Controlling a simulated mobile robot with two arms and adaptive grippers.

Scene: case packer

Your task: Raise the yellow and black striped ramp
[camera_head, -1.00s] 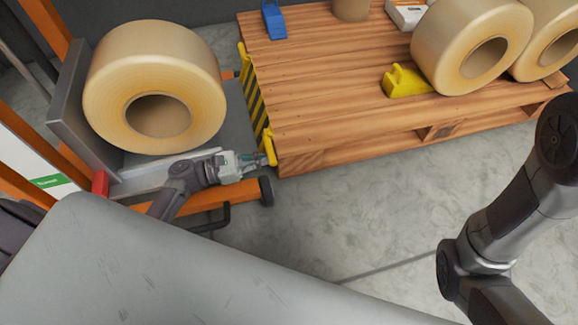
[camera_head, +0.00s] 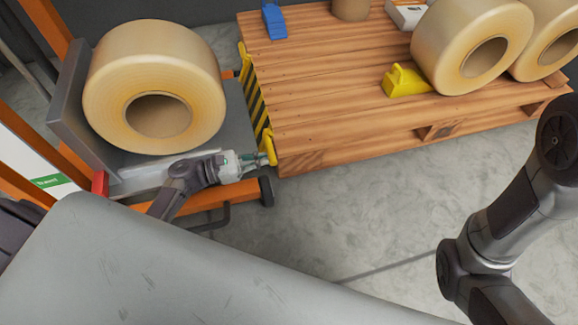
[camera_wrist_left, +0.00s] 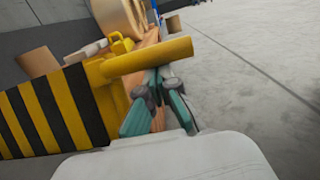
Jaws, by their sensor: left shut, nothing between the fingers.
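The yellow and black striped ramp (camera_head: 256,97) stands along the left edge of the wooden pallet, beside the lift platform. It fills the left of the left wrist view (camera_wrist_left: 45,112), with a yellow bar (camera_wrist_left: 150,62) sticking out of its near end. My left gripper (camera_head: 265,157) is at this near end in the head view. In the left wrist view its fingers (camera_wrist_left: 160,85) are shut with nothing between them, their tips under or behind the bar; I cannot tell if they touch it. My right arm shows at the right of the head view, but its gripper is out of view.
A large tape roll (camera_head: 153,85) lies on the grey lift platform (camera_head: 238,120) at the left. The wooden pallet (camera_head: 330,80) holds more rolls (camera_head: 470,45), a yellow chock (camera_head: 405,82) and a blue chock (camera_head: 273,20). The floor in front of the pallet is clear.

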